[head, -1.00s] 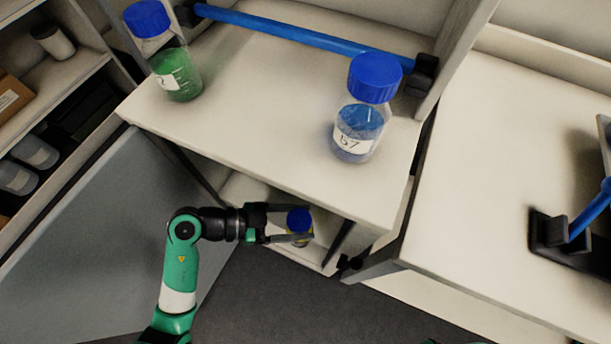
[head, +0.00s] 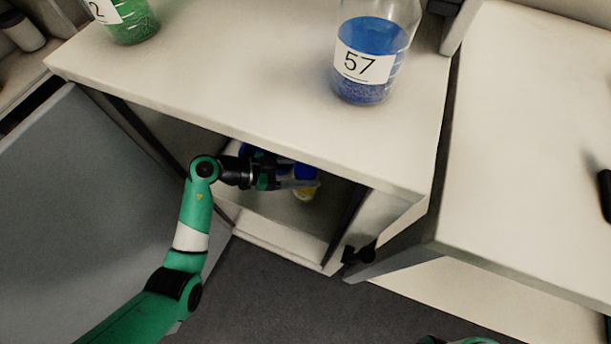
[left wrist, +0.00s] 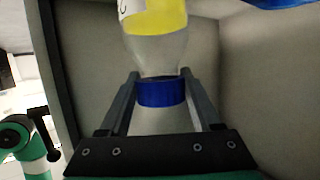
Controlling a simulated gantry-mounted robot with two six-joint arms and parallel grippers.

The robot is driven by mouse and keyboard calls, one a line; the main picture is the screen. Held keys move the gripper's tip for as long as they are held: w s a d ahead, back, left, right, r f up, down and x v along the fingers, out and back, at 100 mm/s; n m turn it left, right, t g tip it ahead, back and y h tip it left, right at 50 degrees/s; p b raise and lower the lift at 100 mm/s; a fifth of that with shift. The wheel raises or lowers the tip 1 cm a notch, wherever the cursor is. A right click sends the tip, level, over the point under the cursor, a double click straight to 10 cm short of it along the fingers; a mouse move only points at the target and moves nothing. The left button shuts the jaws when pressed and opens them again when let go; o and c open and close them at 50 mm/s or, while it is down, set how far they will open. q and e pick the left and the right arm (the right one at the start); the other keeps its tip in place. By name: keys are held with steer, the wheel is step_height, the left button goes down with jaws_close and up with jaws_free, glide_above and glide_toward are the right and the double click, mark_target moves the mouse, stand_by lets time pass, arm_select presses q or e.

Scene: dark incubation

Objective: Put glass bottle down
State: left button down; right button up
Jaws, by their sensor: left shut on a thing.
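A glass bottle (head: 306,191) with a blue cap and yellow contents is inside the open cabinet (head: 285,240), below the worktop. My left gripper (head: 300,184) reaches in from the left and is shut on this bottle. In the left wrist view the two fingers (left wrist: 160,76) sit on either side of the bottle's neck, by its blue cap (left wrist: 161,93). The yellow contents (left wrist: 155,20) and part of a white label show beyond the cap. I cannot tell whether the bottle's base touches the cabinet floor. My right gripper is out of view.
A bottle of blue contents labelled 57 (head: 368,62) and a bottle of green contents (head: 130,22) stand on the worktop (head: 240,75). The grey cabinet door (head: 95,210) hangs open at left. Other blue items, partly hidden, show behind my gripper.

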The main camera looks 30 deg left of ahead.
arm_select(q)
steer(key=shift+f, duration=0.3)
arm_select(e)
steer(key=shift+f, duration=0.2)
arm_select(q)
steer(key=shift+c, duration=0.4)
jaws_free()
steer(key=shift+f, duration=0.15)
steer(key=shift+s+a+r+p, duration=0.1)
steer(key=shift+r+p, duration=0.15)
steer(key=shift+p, duration=0.1)
steer(key=p+v, duration=0.3)
steer(key=v, duration=0.4)
steer(key=shift+p, duration=0.3)
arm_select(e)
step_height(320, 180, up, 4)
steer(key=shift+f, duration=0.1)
arm_select(q)
steer(key=shift+s, duration=0.1)
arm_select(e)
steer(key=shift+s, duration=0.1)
